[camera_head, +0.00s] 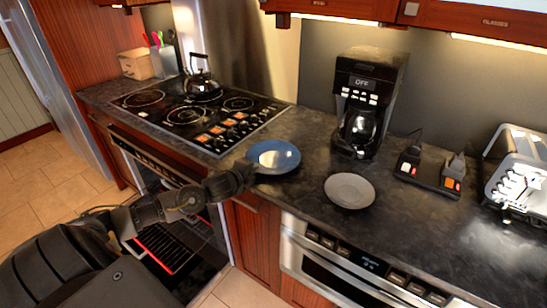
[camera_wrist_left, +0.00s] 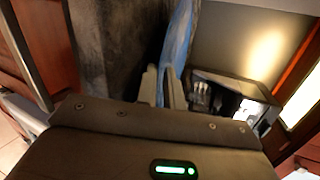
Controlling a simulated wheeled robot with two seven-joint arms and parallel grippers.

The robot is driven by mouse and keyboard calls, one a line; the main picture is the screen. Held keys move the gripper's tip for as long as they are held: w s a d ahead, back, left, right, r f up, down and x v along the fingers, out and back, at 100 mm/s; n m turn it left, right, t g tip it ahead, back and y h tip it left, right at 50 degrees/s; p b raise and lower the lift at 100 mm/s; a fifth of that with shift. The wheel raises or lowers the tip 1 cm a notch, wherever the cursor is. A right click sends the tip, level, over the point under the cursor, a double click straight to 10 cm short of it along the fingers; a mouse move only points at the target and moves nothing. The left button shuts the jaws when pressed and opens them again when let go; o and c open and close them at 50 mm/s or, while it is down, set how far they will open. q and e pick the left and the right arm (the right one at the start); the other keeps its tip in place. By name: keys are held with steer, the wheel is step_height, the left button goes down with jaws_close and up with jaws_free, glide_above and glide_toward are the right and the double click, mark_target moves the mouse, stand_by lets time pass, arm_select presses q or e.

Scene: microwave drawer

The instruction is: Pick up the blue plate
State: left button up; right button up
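The blue plate (camera_head: 274,156) is at the counter's front edge, right of the stove in the head view. It also shows nearly edge-on in the wrist view (camera_wrist_left: 181,42). My left gripper (camera_head: 249,170) is at the plate's left rim. In the wrist view its two fingers (camera_wrist_left: 163,88) are close together with the rim between them, so it looks shut on the plate. I cannot tell whether the plate still touches the counter. My right gripper is not in view.
A grey plate (camera_head: 349,190) lies to the right on the dark counter (camera_head: 300,205). Behind stand a coffee maker (camera_head: 366,95), a small black device with switches (camera_head: 430,172) and a toaster (camera_head: 520,175). The stove (camera_head: 190,112) with a kettle (camera_head: 201,80) is left.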

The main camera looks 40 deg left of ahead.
arm_select(q)
steer(key=shift+w+f, duration=0.1)
steer(key=shift+w, duration=0.1)
jaws_close()
steer(key=shift+r, duration=0.2)
